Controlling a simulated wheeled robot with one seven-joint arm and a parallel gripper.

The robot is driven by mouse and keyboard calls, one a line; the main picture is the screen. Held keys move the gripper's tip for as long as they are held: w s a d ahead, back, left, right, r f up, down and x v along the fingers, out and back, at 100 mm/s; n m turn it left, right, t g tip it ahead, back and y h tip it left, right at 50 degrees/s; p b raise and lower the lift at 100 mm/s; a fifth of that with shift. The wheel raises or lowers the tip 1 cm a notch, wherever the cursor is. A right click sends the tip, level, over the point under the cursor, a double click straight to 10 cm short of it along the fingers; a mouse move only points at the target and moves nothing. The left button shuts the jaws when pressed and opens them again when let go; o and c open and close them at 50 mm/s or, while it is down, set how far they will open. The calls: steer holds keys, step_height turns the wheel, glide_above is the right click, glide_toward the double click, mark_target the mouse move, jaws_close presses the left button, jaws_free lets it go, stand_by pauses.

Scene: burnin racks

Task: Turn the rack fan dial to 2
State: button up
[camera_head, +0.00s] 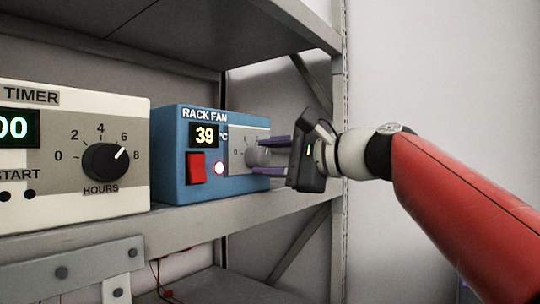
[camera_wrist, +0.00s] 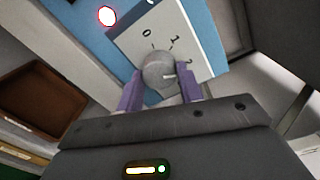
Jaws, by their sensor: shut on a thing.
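The rack fan unit (camera_head: 170,160) is a blue box on the shelf, labelled RACK FAN, with a display reading 39 °C. Its grey round dial (camera_head: 256,155) sits on a light panel at the right of its front. In the wrist view the dial (camera_wrist: 158,66) has a short white pointer line aimed right, roughly toward the partly hidden 2 mark; the 0 and 1 marks show above. My gripper (camera_head: 268,154) comes from the right, its purple fingers shut on the dial, one on each side. The fingers also show in the wrist view (camera_wrist: 160,88).
A red switch (camera_head: 196,167) and a lit red lamp (camera_head: 219,168) are left of the dial. A cream timer unit (camera_head: 75,195) with a black HOURS dial stands close at left. The shelf above and a rack upright (camera_head: 338,190) bound the space.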

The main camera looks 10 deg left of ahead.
steer(key=shift+w+f, duration=0.1)
stand_by(0.3)
steer(key=o, duration=1)
steer(key=b+v, duration=0.2)
steer(key=v, duration=0.6)
